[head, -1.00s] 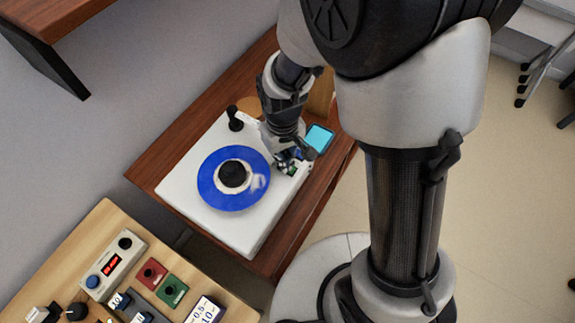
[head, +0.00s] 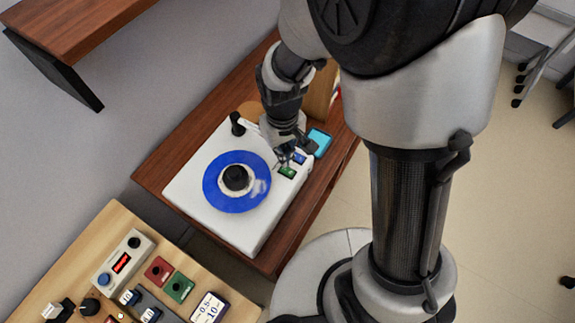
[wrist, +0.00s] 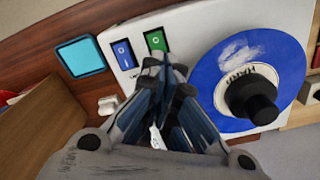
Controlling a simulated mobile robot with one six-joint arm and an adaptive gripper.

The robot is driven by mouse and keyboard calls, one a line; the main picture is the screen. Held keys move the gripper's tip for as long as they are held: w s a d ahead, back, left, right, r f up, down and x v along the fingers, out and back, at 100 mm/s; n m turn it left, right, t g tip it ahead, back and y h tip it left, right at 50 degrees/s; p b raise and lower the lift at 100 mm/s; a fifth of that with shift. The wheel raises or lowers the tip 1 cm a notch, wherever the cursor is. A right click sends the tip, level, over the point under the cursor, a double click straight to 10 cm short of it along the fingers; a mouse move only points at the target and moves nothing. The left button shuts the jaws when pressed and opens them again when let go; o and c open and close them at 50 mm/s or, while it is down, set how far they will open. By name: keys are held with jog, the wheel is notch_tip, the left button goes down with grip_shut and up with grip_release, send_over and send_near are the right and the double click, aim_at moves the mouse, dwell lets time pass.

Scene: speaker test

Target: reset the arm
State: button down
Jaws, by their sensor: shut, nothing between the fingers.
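My gripper (head: 283,158) is shut and empty. In the head view it hangs over the right part of a white device (head: 210,208) on a brown table. The device bears a blue disc (head: 214,190) with a black knob (head: 236,177) at its centre. A green switch (head: 287,172) and a blue switch (head: 299,158) sit on the device near the fingertips. In the wrist view the fingertips (wrist: 163,65) are close below the green switch (wrist: 156,40), with the blue switch (wrist: 122,54) to the left. I cannot tell whether the fingers touch the device.
A cyan square (head: 320,141) lies beside the device. A black-topped post (head: 237,122) stands at its back corner. A wooden bench (head: 80,255) with several small instruments is at lower left, and another brown tabletop (head: 70,30) at upper left.

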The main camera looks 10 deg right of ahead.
jog(key=shift+r+p, duration=0.4)
jog(key=shift+r, duration=0.3)
jog(key=s+d+r+m+t, duration=0.1)
jog(key=s+d+r, duration=0.2)
jog(key=r, duration=0.4)
jog(key=s+d+r+m+t, duration=0.2)
jog(key=s+d+r, duration=0.2)
jog(key=s+r, duration=0.2)
jog(key=s+d+r+m+t, duration=0.1)
jog(key=s+d+r, duration=0.3)
jog(key=r, duration=0.4)
jog(key=shift+s+r+t, duration=0.3)
jog(key=shift+w+a, duration=0.1)
jog(key=shift+w, duration=0.05)
